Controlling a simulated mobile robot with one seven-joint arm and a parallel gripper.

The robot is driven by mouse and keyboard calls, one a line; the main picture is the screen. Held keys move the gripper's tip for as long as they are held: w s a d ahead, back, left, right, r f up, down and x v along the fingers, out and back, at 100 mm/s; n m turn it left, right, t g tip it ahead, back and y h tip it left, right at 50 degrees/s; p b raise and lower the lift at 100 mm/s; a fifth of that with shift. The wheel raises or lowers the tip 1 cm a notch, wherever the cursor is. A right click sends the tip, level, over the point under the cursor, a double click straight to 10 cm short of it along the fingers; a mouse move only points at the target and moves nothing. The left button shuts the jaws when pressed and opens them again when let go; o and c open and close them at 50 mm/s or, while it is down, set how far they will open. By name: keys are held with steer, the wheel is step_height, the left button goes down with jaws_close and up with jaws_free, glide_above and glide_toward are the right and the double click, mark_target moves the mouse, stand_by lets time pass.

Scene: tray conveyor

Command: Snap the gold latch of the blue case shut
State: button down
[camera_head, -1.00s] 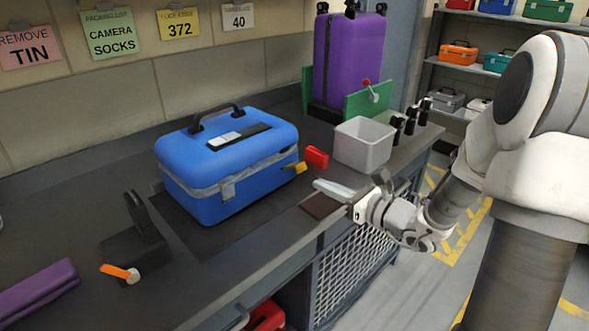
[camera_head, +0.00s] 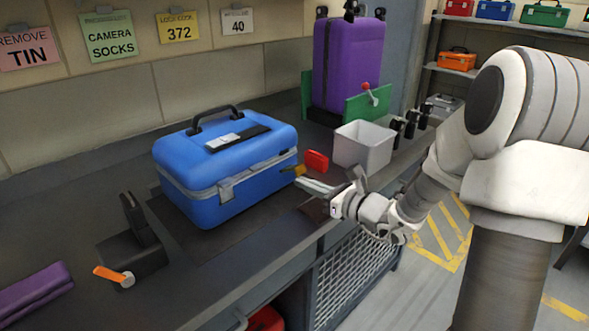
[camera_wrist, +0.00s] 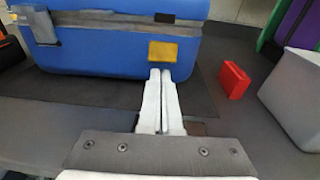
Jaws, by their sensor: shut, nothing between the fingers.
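The blue case (camera_head: 240,188) stands upright on a dark mat, its lid down. Its gold latch (camera_head: 299,170) sticks out from the right part of the front seam in the head view. In the wrist view the gold latch (camera_wrist: 163,52) shows as a gold plate on the case front (camera_wrist: 100,62). A grey latch (camera_head: 226,190) sits further left on the same seam. My gripper (camera_wrist: 160,72) is shut and empty, its fingertips just below the gold plate in the picture. I cannot tell whether they touch the case. My gripper also shows in the head view (camera_head: 300,184).
A red block (camera_wrist: 234,80) lies right of the latch, with a light grey bin (camera_head: 362,146) beyond it. A purple suitcase (camera_head: 346,65) stands behind, between green panels. A black fixture with an orange lever (camera_head: 110,274) is at the left.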

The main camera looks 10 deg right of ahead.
mark_target(285, 174)
steer(key=shift+r+x, duration=0.2)
steer(key=shift+x, duration=1.8)
steer(key=shift+s+d, duration=0.2)
steer(key=shift+d, duration=0.05)
steer(key=shift+v, duration=1)
